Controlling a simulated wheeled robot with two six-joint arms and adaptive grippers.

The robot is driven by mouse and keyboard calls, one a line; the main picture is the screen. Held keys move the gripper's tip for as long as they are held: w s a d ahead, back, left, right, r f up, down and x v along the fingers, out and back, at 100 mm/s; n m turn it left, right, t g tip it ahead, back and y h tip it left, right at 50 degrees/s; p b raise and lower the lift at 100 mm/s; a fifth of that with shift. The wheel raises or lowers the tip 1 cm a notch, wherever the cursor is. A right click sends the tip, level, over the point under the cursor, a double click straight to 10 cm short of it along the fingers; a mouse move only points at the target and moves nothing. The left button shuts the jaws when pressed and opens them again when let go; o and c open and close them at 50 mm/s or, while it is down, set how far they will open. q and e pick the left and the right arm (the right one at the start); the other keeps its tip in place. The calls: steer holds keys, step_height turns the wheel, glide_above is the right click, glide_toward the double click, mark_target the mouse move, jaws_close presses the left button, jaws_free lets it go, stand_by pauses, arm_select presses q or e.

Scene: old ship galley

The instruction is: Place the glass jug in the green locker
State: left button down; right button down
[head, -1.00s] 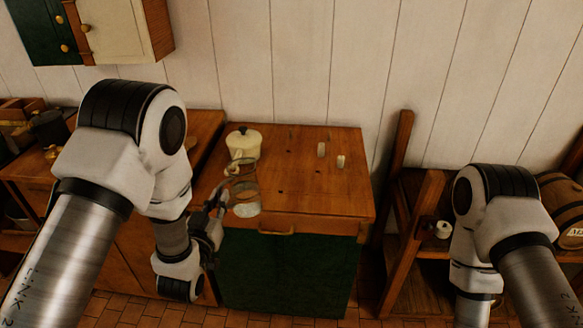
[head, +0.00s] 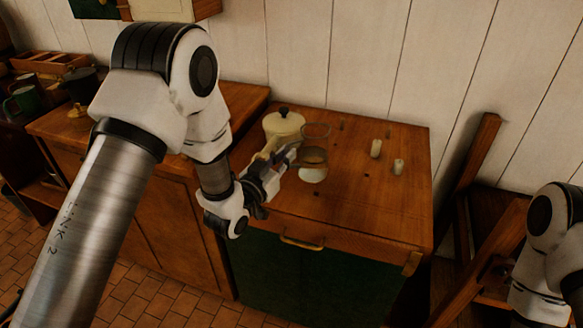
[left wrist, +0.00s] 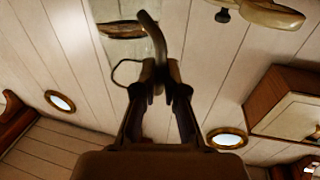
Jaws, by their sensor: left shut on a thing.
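The glass jug (head: 313,156) is clear with a pale bottom, over the wooden counter, right of the cream pot. My left gripper (head: 290,154) reaches in from the left and is shut on its dark handle, which also shows between the fingers in the left wrist view (left wrist: 149,40). I cannot tell whether the jug's base touches the counter. A wall cupboard at the top left has a dark green door (head: 93,8) beside a cream one. The counter cabinet also has a dark green front (head: 318,275) with a brass handle. Both are shut. My right gripper is out of frame.
The cream lidded pot (head: 284,125) stands close to the jug and gripper. A wooden frame (head: 470,170) leans on the right. The counter's front right is clear.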

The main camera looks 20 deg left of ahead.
arm_select(q)
step_height(320, 180, down, 4)
steer(key=shift+r, duration=0.15)
steer(key=c, duration=1.2)
jaws_free()
steer(key=shift+c, duration=0.2)
